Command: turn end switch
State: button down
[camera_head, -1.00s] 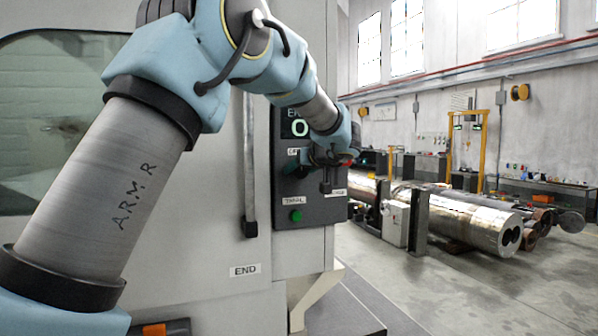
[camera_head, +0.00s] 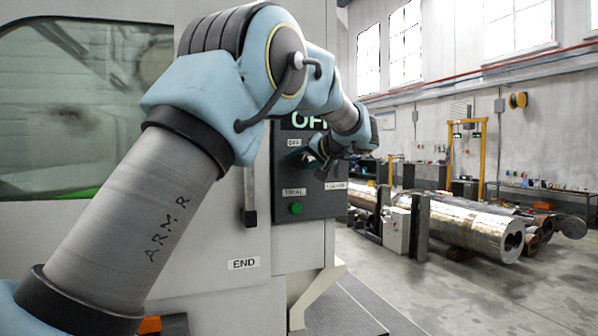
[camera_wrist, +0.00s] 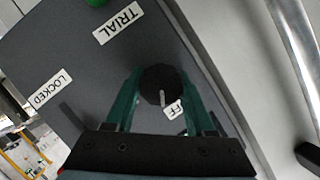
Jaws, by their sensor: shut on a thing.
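The round black switch knob (camera_wrist: 158,82) sits on the dark grey control panel (camera_wrist: 75,60). Its white pointer line points toward the partly covered OFF label (camera_wrist: 174,110). My gripper (camera_wrist: 160,76) has its green fingers on both sides of the knob and is shut on it. In the head view my gripper (camera_head: 318,155) is at the panel, and my wrist hides most of the knob. The lit display (camera_head: 302,121) above shows "OF", the rest hidden by my arm.
The panel also has TRIAL (camera_wrist: 118,22) and LOCKED (camera_wrist: 50,88) labels and a green button (camera_head: 296,208). A vertical handle (camera_head: 250,195) is left of the panel, above an END label (camera_head: 243,263). Metal barrels (camera_head: 470,225) lie on the floor at right.

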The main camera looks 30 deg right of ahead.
jog(key=m+t+y+b, duration=0.1)
jog(key=m+b, duration=0.1)
jog(key=m+y+b, duration=0.1)
jog(key=m, duration=0.2)
jog(key=shift+d+f+t+b, duration=0.1)
jog(key=shift+f+t+b, duration=0.1)
jog(key=shift+t+b, duration=0.2)
jog(key=m+t+b, duration=0.1)
jog(key=m, duration=0.1)
jog(key=m+t+b, duration=0.1)
jog(key=m+b, duration=0.1)
jog(key=shift+r+m+y, duration=0.1)
jog(key=shift+m+y, duration=0.2)
jog(key=shift+m, duration=0.1)
jog(key=shift+c, duration=1.3)
grip_release()
jog(key=b+v, duration=0.2)
jog(key=v, duration=0.9)
jog(key=shift+b, duration=0.4)
